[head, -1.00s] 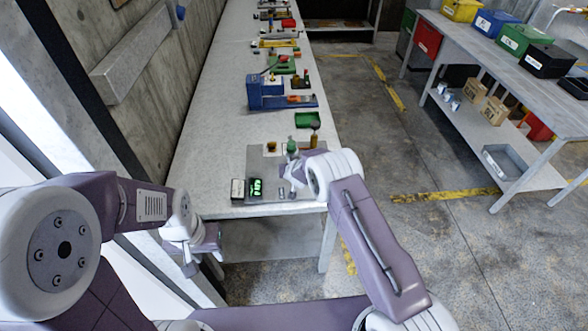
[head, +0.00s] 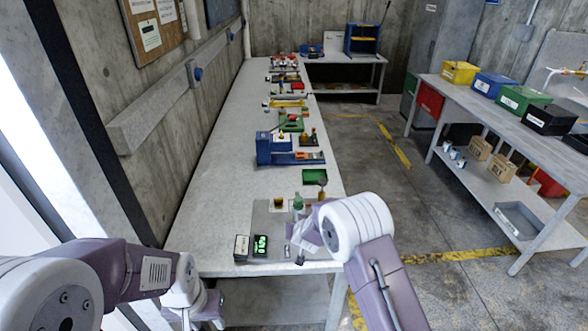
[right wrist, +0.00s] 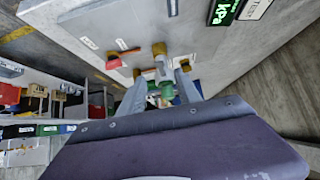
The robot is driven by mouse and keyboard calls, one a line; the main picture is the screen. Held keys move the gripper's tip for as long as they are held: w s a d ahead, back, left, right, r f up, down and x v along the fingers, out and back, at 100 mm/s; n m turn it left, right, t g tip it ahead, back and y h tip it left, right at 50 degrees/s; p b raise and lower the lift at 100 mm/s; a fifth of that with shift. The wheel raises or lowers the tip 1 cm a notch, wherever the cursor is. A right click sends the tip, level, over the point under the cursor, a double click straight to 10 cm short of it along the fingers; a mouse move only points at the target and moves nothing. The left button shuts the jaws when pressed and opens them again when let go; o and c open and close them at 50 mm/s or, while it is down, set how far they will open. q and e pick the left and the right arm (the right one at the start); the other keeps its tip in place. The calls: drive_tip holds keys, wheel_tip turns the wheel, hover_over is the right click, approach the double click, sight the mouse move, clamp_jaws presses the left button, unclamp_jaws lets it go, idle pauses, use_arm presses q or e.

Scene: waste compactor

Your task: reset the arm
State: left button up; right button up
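My left gripper (head: 198,314) hangs below and left of the table's near end, low in the head view. Its fingers are too unclear to tell open from shut. My right gripper (head: 303,246) is over a grey panel (head: 270,222) at the table's near end. In the right wrist view its two fingers (right wrist: 161,92) stand apart, with a green and grey upright fitting (right wrist: 163,78) between or just beyond them. I see gaps beside the fitting. The green fitting (head: 298,203) also shows in the head view, and my right wrist partly hides the panel.
A digital display (head: 261,245) sits on the panel's near left. A green tray (head: 315,177) and a blue device (head: 275,149) stand farther along the table (head: 225,175). A shelf with coloured bins (head: 523,97) is at right. Open floor lies between.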

drive_tip(key=d+r+t+b, duration=0.1)
drive_tip(key=d+r+b, duration=0.3)
drive_tip(key=d+r, duration=0.45)
drive_tip(key=s+d+f+g, duration=0.1)
drive_tip(key=s+f+g, duration=0.1)
drive_tip(key=s, duration=0.8)
drive_tip(key=s+d+f+g+b, duration=0.1)
drive_tip(key=s+f+g, duration=0.2)
drive_tip(key=s, duration=0.8)
drive_tip(key=s+d+f+g, duration=0.1)
drive_tip(key=s+f+g, duration=0.2)
drive_tip(key=s, duration=0.8)
drive_tip(key=shift+s+d+f+g+b, duration=0.25)
drive_tip(key=shift+g+b, duration=0.1)
drive_tip(key=shift+g, duration=0.15)
